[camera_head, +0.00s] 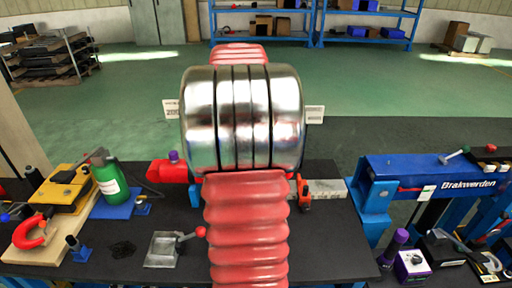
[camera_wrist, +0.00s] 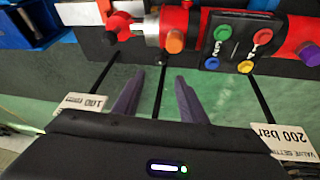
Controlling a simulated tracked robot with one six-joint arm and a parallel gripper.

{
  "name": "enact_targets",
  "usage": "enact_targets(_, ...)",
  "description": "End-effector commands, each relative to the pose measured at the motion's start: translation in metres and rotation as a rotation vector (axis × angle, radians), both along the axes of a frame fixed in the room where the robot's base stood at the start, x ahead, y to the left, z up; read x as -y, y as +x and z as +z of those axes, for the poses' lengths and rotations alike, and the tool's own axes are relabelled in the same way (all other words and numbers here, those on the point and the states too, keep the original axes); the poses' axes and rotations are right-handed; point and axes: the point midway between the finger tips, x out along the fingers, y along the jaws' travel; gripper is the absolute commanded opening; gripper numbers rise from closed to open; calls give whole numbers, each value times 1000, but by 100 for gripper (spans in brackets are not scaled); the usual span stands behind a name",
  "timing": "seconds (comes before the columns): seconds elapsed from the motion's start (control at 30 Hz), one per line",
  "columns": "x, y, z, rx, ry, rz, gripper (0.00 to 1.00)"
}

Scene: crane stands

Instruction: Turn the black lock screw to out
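An orange knob (camera_wrist: 175,42) is just above the fingertips. In the head view my arm hides the gripper and most of the assembly.
A black panel with coloured buttons (camera_wrist: 240,42) is right of the orange knob. Labels reading 100 (camera_wrist: 82,102) and 200 bar (camera_wrist: 290,140) flank the gripper. In the head view, a green bottle (camera_head: 109,179), a red magnet (camera_head: 30,233) and a blue beam (camera_head: 430,170) stand around.

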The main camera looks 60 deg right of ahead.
Motion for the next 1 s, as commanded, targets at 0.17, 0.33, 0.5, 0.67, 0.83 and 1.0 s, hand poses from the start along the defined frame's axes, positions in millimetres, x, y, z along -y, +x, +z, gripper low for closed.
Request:
enact_targets(0.17,11,1,-27,-2,3,-1,38)
enact_targets(0.33,21,2,-51,-2,2,0,38)
enact_targets(0.5,31,3,-75,-2,2,0,38)
enact_targets(0.67,39,4,-94,-2,2,0,38)
enact_targets(0.83,43,5,-103,0,0,0,38)
enact_targets(1.0,44,5,-104,0,-1,0,38)
